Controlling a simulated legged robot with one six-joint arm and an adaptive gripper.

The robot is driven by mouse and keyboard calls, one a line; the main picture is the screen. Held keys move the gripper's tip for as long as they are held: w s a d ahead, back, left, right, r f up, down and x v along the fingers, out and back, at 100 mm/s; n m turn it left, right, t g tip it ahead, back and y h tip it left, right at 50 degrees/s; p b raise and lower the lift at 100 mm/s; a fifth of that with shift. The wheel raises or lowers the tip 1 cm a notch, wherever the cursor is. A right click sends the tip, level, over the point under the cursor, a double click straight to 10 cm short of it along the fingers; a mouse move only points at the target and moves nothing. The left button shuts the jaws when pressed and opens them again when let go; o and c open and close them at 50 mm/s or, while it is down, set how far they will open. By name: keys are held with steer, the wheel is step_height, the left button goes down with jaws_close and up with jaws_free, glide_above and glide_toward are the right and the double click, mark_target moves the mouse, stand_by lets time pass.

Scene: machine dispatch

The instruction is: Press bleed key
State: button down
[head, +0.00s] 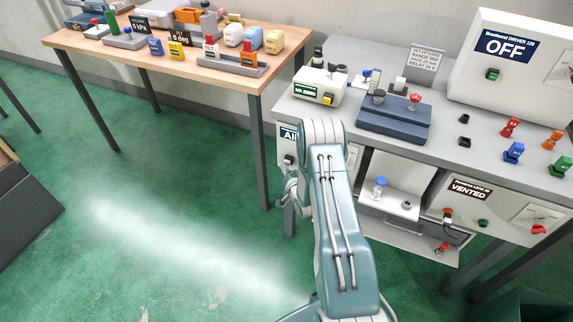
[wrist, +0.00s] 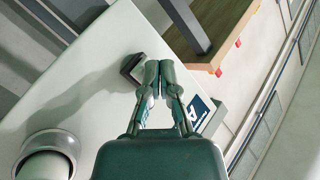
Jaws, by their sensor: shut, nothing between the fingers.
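A dark square key (wrist: 132,68) stands out from the pale panel (wrist: 95,75) in the wrist view; I cannot read a label that names it as the bleed key. My gripper (wrist: 158,66) is shut and empty. Its fingertips are just right of the dark key, very close to it; I cannot tell whether they touch. In the head view my gripper (head: 291,190) is low at the left end of the grey bench, partly hidden by my arm. A blue sign starting with "A" (head: 288,134) is on the panel above it and shows in the wrist view (wrist: 199,111).
The grey bench (head: 455,150) carries a "NO ZERO" box (head: 319,88), a dark blue fixture (head: 395,122) and an "OFF" driver cabinet (head: 510,60). A "VENTED" panel (head: 470,190) is below right. A wooden table (head: 90,42) stands left. Green floor between is clear.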

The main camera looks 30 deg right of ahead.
steer(key=shift+w+d, duration=0.35)
steer(key=shift+d, duration=0.05)
stand_by(0.9)
stand_by(0.4)
steer(key=shift+s+a, duration=0.6)
steer(key=shift+a, duration=0.15)
steer(key=s+a, duration=0.1)
steer(key=a, duration=0.1)
steer(key=s+a, duration=0.2)
stand_by(0.3)
stand_by(0.6)
